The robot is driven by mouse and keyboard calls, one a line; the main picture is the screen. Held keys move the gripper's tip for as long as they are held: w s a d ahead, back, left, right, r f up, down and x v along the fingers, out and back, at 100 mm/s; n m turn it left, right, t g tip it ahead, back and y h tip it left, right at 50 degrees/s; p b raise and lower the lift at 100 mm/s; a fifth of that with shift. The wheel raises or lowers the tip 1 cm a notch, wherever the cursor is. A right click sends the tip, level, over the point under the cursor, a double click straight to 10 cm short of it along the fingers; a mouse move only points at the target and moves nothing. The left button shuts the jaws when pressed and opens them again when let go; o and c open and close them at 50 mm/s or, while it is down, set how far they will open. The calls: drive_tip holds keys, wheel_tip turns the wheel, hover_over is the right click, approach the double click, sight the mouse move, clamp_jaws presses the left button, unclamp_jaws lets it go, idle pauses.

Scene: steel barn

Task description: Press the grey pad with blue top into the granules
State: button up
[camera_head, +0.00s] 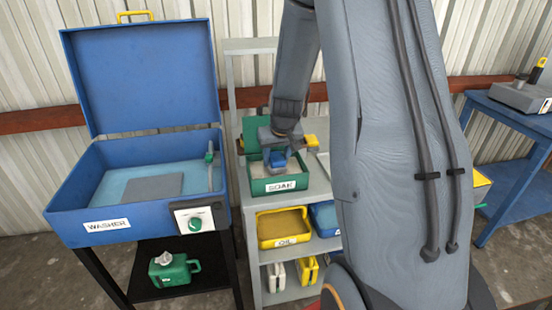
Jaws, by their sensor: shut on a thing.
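The green box labelled SOAK (281,185) stands on the grey shelf's top with its lid up. Pale granules (260,170) show inside it. My gripper (277,150) points down into this box and is shut on the pad, whose blue top (279,157) shows just below the jaws. The pad's grey lower part is mostly hidden, so I cannot tell whether it touches the granules or how deep it sits.
A blue washer (135,232) with a raised lid stands left of the shelf. A yellow OIL tray (284,228) sits on the shelf below, with bottles under it. A blue table (510,115) stands at the right. My arm hides much of the middle right.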

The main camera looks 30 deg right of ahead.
sight(275, 153)
drive_tip(key=shift+f+b, duration=0.45)
drive_tip(key=shift+f, duration=0.1)
idle(1.3)
drive_tip(key=shift+r+p, duration=3.05)
drive_tip(key=shift+r, duration=0.55)
drive_tip(key=shift+s+f, duration=0.1)
